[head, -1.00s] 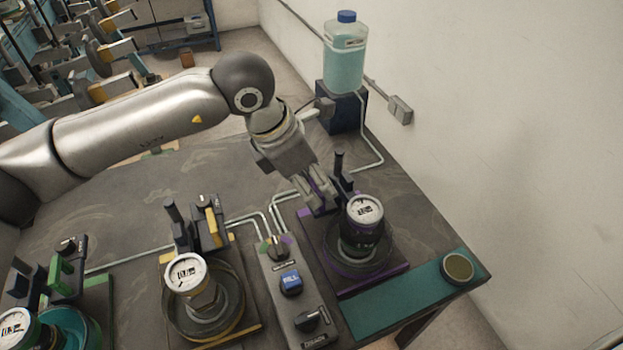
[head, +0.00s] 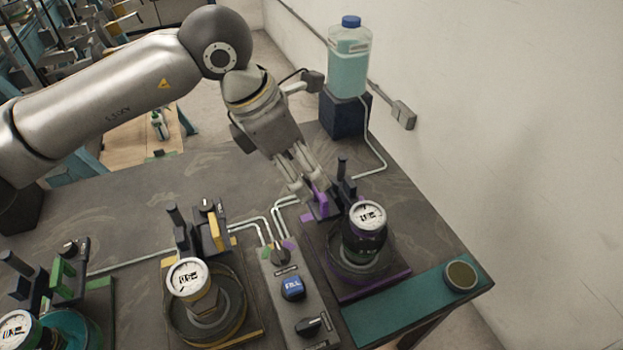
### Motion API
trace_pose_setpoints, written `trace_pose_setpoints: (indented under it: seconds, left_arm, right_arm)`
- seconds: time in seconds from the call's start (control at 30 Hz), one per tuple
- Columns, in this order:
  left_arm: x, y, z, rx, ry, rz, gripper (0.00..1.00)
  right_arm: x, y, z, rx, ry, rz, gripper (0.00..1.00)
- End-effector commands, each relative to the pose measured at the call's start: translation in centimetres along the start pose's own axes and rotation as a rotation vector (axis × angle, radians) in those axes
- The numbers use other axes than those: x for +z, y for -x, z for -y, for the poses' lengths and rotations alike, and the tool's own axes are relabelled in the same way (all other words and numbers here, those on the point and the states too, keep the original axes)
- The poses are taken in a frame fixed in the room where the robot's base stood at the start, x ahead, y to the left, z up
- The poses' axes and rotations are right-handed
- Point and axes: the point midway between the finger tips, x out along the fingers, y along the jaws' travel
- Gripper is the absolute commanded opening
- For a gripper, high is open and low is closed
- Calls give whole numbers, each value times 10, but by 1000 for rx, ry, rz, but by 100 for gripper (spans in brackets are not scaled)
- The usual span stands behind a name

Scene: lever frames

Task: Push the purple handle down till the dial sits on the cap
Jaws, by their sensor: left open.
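The purple handle (head: 320,203) belongs to the right-hand station on the table, and my gripper partly hides it. The white-faced dial (head: 368,214) sits at that station above a dark cylinder in a round dish. The cap under the dial is hidden, and I cannot tell whether the dial touches it. My left gripper (head: 306,191) is open, with its fingers pointing down just behind and to the left of the purple handle. I cannot tell whether they touch it. My right gripper is not in view.
A yellow station (head: 215,232) and a green station (head: 62,273) stand to the left. A control box (head: 306,325) with a blue button lies between the yellow and purple stations. A teal strip (head: 400,310) holds a round lid (head: 460,276). A jug (head: 348,65) stands at the back.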

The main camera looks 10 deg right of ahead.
Motion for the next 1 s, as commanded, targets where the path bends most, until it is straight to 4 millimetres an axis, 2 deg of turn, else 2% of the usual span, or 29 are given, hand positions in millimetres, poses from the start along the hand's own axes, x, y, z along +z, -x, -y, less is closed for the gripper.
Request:
trace_pose_setpoints:
  seconds: [0.1,0.33,1.0]
  left_arm:
    - [0,25,0,2,0,1,68]
    - [0,50,0,0,0,-1,68]
    - [0,53,0,-1,0,-1,68]
  right_arm:
    - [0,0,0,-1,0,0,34]
    - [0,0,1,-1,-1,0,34]
    - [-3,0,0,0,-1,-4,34]
